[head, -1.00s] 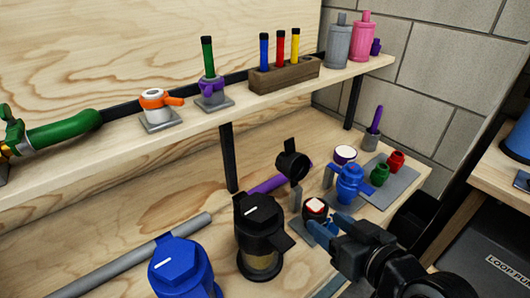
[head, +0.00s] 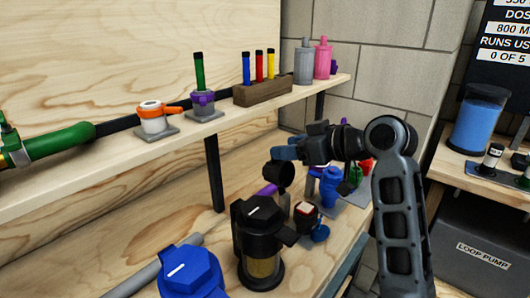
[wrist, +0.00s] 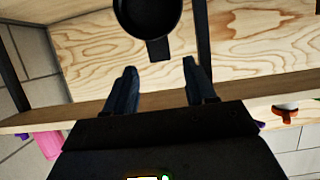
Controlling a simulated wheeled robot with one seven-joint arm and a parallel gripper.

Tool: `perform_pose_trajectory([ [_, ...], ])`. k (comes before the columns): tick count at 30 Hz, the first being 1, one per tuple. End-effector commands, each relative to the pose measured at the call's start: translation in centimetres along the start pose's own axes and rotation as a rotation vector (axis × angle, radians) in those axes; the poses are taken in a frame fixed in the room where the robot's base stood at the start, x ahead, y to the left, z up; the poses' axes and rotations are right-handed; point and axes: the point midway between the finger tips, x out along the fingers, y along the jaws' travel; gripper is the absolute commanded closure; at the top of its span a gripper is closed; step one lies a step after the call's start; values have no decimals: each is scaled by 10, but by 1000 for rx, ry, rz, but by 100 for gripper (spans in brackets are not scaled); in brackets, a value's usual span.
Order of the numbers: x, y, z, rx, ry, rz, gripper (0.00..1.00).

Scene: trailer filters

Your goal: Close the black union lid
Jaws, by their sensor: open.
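The black union lid (head: 279,174) is a round black cup with a tab, tipped up open. It stands above the black union body (head: 306,217), which shows a red and white inside. In the wrist view the lid's round mouth (wrist: 148,14) is at the top, with its tab pointing down between my fingertips. My gripper (head: 284,151) is open and empty, just above the lid in the head view. Its two blue fingers (wrist: 160,78) are apart; I cannot tell whether they touch the lid.
A large black lidded filter (head: 262,245) and a blue one (head: 192,272) stand in front. A blue valve (head: 329,187) stands right of the lid. The shelf (head: 225,120) above carries a wooden pen block (head: 262,93), close to my arm.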

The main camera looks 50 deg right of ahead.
Motion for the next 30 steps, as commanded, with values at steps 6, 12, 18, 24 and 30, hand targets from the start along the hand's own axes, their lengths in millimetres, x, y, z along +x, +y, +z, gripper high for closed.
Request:
perform_pose_trajectory([
  [6,35,-1,0,1,-2,-2,45],
  [12,59,-1,0,0,0,-1,45],
  [18,67,-1,0,0,0,0,45],
  [24,67,-1,0,0,0,1,45],
  [30,67,-1,0,0,0,1,64],
])
